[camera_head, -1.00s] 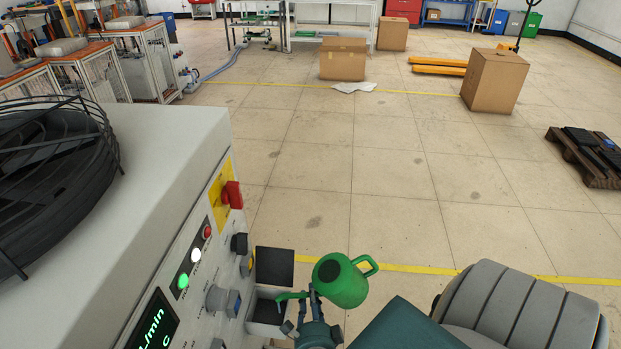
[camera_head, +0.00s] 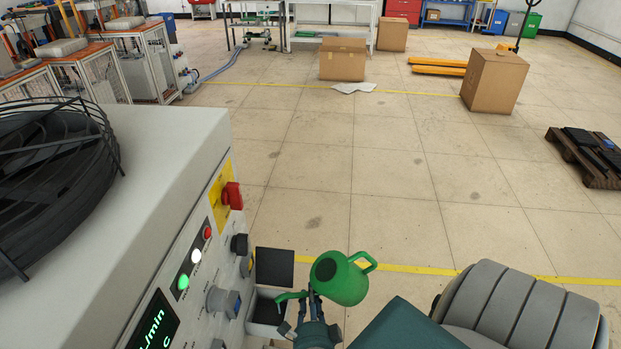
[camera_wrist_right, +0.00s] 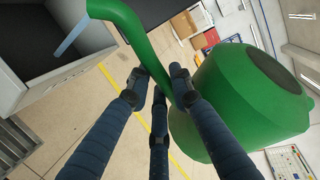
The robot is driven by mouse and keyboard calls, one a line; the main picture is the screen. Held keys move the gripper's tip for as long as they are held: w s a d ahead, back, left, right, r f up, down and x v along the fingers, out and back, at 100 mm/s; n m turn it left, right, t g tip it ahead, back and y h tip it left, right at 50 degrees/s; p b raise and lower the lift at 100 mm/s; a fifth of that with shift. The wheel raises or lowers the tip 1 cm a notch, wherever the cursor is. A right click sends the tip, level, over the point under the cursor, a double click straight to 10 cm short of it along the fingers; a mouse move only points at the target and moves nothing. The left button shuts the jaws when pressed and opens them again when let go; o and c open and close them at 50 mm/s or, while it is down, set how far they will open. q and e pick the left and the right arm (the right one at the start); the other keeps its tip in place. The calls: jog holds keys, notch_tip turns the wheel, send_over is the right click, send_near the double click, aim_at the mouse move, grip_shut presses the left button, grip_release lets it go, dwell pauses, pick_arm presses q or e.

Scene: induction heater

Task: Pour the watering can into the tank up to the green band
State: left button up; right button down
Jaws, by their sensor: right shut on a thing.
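The green watering can (camera_head: 345,281) is held tilted toward the left, its spout reaching over the open tank (camera_head: 284,293) on the machine's side. My right gripper (camera_head: 314,297) is shut on the can at the spout. In the right wrist view, the fingers (camera_wrist_right: 163,95) close around the spout beside the green can body (camera_wrist_right: 235,110). A pale blue strip (camera_wrist_right: 72,37), apparently water, runs from near the spout end into the dark tank (camera_wrist_right: 98,45). The water level and green band cannot be made out. My left gripper is out of view.
The grey machine (camera_head: 150,150) with its control panel and red switch (camera_head: 231,196) stands left of the can. The tank's dark lid (camera_head: 274,267) stands open. Cardboard boxes (camera_head: 494,80) and a pallet (camera_head: 597,172) are far off. The floor between is clear.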

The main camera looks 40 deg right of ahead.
jog(key=shift+w+a+r+n+h+p, duration=0.1)
jog(key=shift+r+n+h+p, duration=0.15)
jog(key=shift+r+n+p, duration=0.6)
jog(key=shift+w+a+r+n+h+p, duration=0.1)
jog(key=shift+r+n+h+p, duration=0.15)
jog(key=shift+r+n+p, duration=0.6)
dwell(2.8)
jog(key=shift+f+m, duration=0.25)
jog(key=shift+m, duration=0.15)
jog(key=shift+d+f+m, duration=0.15)
jog(key=shift+f+m, duration=0.15)
jog(key=shift+s+f+m, duration=0.1)
jog(key=shift+f+m, duration=0.3)
jog(key=shift+m, duration=0.1)
jog(key=shift+y, duration=0.3)
jog(key=shift+d+f+m+b, duration=0.1)
jog(key=shift+f+m+b, duration=0.2)
jog(key=shift+f+b, duration=0.1)
jog(key=shift+f, duration=0.1)
